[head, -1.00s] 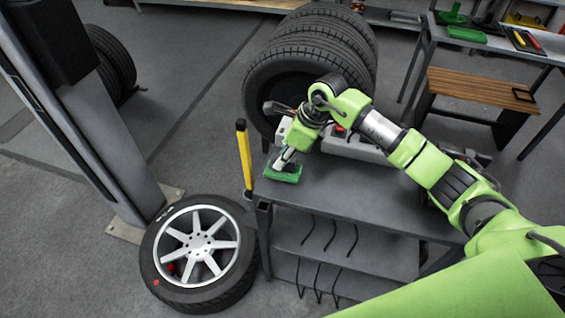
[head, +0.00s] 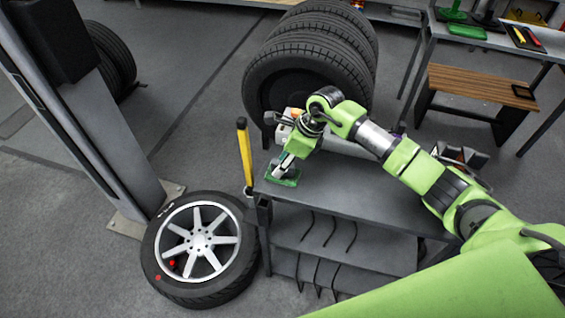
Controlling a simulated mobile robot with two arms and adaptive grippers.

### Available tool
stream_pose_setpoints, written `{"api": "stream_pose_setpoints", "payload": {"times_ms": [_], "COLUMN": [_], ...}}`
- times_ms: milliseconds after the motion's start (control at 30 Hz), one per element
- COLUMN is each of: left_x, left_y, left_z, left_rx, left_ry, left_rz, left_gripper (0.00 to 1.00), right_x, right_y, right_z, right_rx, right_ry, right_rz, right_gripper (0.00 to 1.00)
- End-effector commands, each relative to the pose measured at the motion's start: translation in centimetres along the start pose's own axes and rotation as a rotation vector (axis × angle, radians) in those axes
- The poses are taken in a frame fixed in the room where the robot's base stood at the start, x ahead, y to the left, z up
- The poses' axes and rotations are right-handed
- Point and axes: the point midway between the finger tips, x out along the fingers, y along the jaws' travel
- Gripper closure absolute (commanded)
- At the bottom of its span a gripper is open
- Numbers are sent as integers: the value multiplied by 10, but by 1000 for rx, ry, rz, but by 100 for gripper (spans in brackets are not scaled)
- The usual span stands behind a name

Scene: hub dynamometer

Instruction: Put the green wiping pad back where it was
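The green wiping pad (head: 287,181) is at the near left corner of the grey cart's top (head: 345,190). My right arm reaches in from the right. Its gripper (head: 281,170) points down at the pad, with its fingertips at the pad's upper side. The fingers look closed on the pad, though the contact is small and partly hidden. The pad looks flat and on or just above the cart top; I cannot tell which. My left gripper is not in view.
A wheel with a silver rim (head: 200,243) lies left of the cart. A yellow post (head: 244,155) rises by the cart's left corner. Several upright tyres (head: 310,60) stand behind. A bench at upper right holds another green item (head: 467,31). The cart top's middle is clear.

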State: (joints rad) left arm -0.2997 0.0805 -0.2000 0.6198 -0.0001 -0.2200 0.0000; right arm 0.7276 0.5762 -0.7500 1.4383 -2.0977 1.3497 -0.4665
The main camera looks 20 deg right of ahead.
Motion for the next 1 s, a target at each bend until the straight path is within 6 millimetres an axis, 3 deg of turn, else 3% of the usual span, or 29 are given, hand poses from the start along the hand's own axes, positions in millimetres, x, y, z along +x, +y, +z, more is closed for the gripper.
{"api": "stream_pose_setpoints", "payload": {"times_ms": [167, 500, 700, 1000], "left_x": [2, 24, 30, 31], "left_y": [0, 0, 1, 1], "left_z": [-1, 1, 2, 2], "left_rx": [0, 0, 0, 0], "left_ry": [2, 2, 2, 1], "left_rz": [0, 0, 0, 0], "left_gripper": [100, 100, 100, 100], "right_x": [-10, -80, -111, -123], "right_y": [-1, -2, -1, 0], "right_z": [0, 0, 0, 1], "right_rx": [-1, -2, 0, 0], "right_ry": [0, -2, -1, 0], "right_rz": [-2, -5, -3, 0], "right_gripper": [67, 67, 67, 67]}}
